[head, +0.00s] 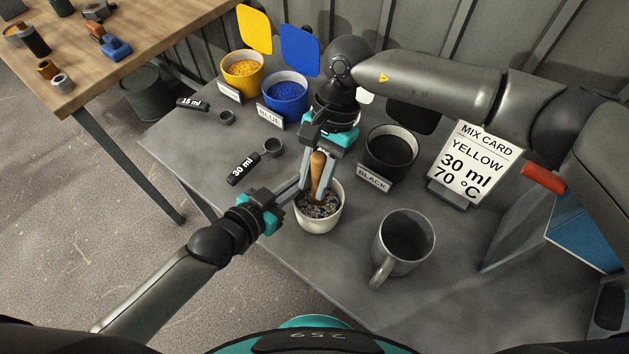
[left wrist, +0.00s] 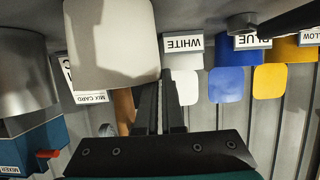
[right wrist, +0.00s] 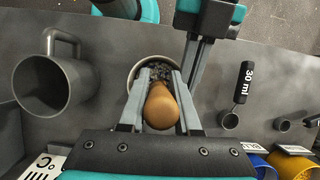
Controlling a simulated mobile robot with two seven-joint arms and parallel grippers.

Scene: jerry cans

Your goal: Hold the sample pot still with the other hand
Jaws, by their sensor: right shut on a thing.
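The sample pot (head: 319,222), a small white pot of speckled granules, stands upright on the grey table; its wall shows in the left wrist view (left wrist: 112,45). My right gripper (head: 318,165) is above it, shut on the wooden handle (right wrist: 160,106) of a tool whose lower end is in the granules. My left gripper (head: 300,187) is at the pot's left side, low and tilted. Its fingers (left wrist: 160,82) lie close together beside the pot wall, with nothing seen between them. I cannot tell whether they touch the pot.
A grey mug (head: 402,250) stands right of the pot. A black tub (head: 390,160), blue tub (head: 286,103) and yellow tub (head: 242,80) stand behind. A 30 ml scoop (head: 243,168) lies to the left. The mix card (head: 470,165) and a blue box (head: 585,230) are at the right.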

